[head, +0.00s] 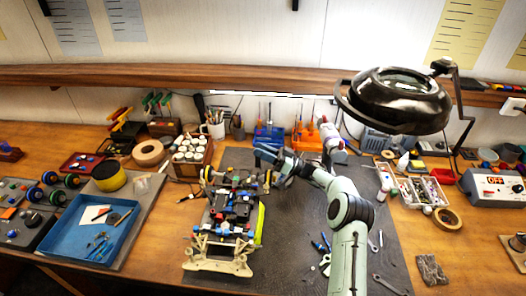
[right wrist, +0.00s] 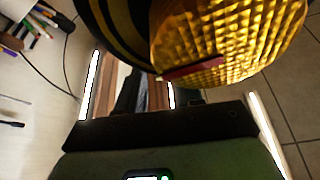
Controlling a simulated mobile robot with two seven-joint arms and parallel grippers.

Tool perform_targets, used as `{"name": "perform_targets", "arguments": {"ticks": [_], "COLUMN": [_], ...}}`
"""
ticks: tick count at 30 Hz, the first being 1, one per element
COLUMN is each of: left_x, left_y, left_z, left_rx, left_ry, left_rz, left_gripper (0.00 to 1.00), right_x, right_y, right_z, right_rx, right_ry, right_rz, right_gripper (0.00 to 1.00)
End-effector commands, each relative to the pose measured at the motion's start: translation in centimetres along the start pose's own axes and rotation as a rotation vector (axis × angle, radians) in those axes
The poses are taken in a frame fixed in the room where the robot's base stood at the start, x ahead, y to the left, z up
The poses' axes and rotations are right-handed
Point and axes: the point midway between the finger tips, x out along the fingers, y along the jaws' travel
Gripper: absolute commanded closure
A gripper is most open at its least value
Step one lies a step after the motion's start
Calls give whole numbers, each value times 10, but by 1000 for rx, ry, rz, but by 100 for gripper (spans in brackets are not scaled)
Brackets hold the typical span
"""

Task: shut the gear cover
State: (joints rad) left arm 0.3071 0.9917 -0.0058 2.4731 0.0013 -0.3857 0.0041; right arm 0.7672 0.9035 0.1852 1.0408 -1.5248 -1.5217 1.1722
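The RC racecar (head: 232,208) stands on the dark mat in the head view, with its pale bumper frame toward me and colourful parts on its top. A yellow-green strip (head: 260,222) runs along its right side. I cannot make out the gear cover or whether it is open. My right gripper (head: 262,154) is above the far right end of the car, reaching in from the right. It seems apart from the car. Its fingers are too small and dark to read. The right wrist view shows a large yellow textured thing close up, which I cannot identify. My left gripper is not in view.
A magnifier lamp (head: 400,95) hangs at the upper right. A blue tray (head: 92,236) lies at the left, and a rack of white-capped pots (head: 190,155) stands behind the car. Loose tools lie on the mat (head: 290,265) right of the car.

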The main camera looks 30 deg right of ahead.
Motion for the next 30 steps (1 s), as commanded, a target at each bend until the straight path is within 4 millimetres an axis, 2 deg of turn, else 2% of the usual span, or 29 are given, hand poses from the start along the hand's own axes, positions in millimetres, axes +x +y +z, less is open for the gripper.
{"name": "perform_targets", "arguments": {"ticks": [4, 7, 8, 20, 30], "left_x": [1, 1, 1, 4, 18], "left_y": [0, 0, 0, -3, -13], "left_z": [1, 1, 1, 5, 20], "left_rx": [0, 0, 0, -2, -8], "left_ry": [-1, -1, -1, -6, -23], "left_rz": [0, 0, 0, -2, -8], "left_gripper": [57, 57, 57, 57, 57], "right_x": [-1, -1, -1, -2, -2], "right_y": [0, 0, 0, -3, -17], "right_z": [1, 1, 1, 2, 4], "right_rx": [1, 1, 1, -46, -255], "right_ry": [-1, -1, -1, -2, -3], "right_rz": [0, 1, 1, -17, -104], "right_gripper": [64, 97, 100, 100, 100]}}
